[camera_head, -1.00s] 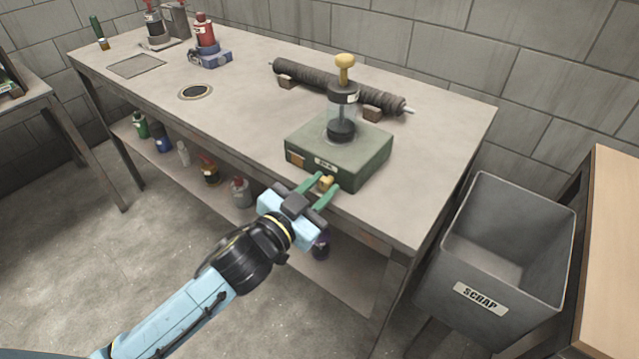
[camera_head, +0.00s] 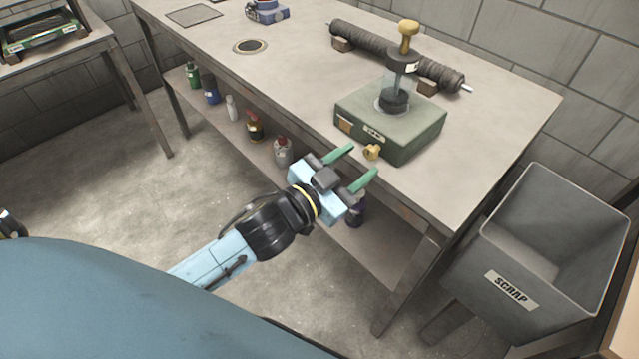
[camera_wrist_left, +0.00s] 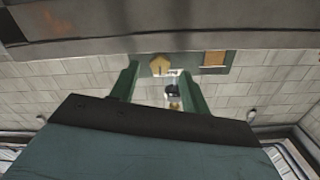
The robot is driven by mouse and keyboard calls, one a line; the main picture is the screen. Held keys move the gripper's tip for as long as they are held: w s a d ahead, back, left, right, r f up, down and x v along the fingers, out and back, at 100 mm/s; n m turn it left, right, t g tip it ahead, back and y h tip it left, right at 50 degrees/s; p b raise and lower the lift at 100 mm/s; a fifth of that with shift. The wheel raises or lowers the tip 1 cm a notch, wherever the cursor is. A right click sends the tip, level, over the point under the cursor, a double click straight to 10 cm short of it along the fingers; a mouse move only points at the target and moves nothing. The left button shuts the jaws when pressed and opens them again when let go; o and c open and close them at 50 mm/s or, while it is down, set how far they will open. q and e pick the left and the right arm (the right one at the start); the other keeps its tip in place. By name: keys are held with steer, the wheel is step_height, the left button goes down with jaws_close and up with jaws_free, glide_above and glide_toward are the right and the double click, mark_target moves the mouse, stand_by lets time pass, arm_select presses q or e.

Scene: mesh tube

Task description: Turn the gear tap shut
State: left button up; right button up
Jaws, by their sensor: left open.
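The gear tap, a small brass-yellow knob (camera_head: 371,152), sticks out of the front of a green box (camera_head: 392,122) near the table's front edge. On the box stands a clear cylinder with a dark cap and a yellow knob on top. My left gripper (camera_head: 363,161) is open and empty in front of the tap, its green fingers pointing at it, one toward each side. In the left wrist view the tap (camera_wrist_left: 160,65) shows between and just beyond the fingertips (camera_wrist_left: 160,72). I cannot tell the tap's exact turn. My right gripper is not in view.
A dark mesh-wrapped tube (camera_head: 395,58) lies on blocks behind the box. A grey scrap bin (camera_head: 505,287) stands right of the table. Several bottles stand on the shelf below (camera_head: 320,208).

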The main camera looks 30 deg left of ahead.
arm_select(q)
steer(key=p+v, duration=0.1)
steer(key=v, duration=0.9)
steer(key=shift+s, duration=0.2)
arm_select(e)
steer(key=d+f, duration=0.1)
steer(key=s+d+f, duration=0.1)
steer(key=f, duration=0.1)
arm_select(q)
steer(key=shift+r, duration=0.15)
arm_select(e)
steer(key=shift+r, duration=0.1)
